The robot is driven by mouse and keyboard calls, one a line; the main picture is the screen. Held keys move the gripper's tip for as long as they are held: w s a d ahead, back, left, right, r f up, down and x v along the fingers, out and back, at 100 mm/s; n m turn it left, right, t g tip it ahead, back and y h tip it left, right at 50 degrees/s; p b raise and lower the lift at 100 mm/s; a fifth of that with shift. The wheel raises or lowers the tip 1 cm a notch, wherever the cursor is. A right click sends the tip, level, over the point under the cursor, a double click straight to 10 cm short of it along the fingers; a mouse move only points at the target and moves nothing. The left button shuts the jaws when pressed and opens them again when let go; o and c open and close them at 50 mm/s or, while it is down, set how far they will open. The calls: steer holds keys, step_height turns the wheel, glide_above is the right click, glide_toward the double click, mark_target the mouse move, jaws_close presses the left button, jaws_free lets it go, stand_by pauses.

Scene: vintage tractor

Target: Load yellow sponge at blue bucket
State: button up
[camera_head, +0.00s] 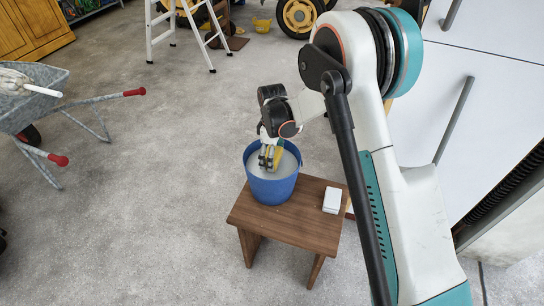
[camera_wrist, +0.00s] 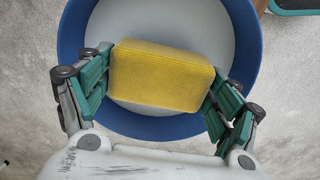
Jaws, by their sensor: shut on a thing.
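The yellow sponge (camera_wrist: 160,76) is between the fingers of my gripper (camera_wrist: 158,88), which is shut on it. In the wrist view the sponge lies over the opening of the blue bucket (camera_wrist: 72,32). The head view shows the blue bucket (camera_head: 272,188) standing upright on a small wooden stool, with a pale grey inside. There my gripper (camera_head: 270,158) reaches down at the bucket's mouth with the sponge (camera_head: 274,156), which is partly hidden by the fingers. I cannot tell exactly how far the sponge is below the rim.
The wooden stool (camera_head: 290,222) also bears a small white block (camera_head: 332,200) right of the bucket. A wheelbarrow (camera_head: 40,95) stands at left, a white stepladder (camera_head: 185,25) at the back, and white cabinets (camera_head: 490,90) at right. The concrete floor left of the stool is clear.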

steer(key=shift+r+p, duration=1.2)
steer(key=shift+r, duration=1.5)
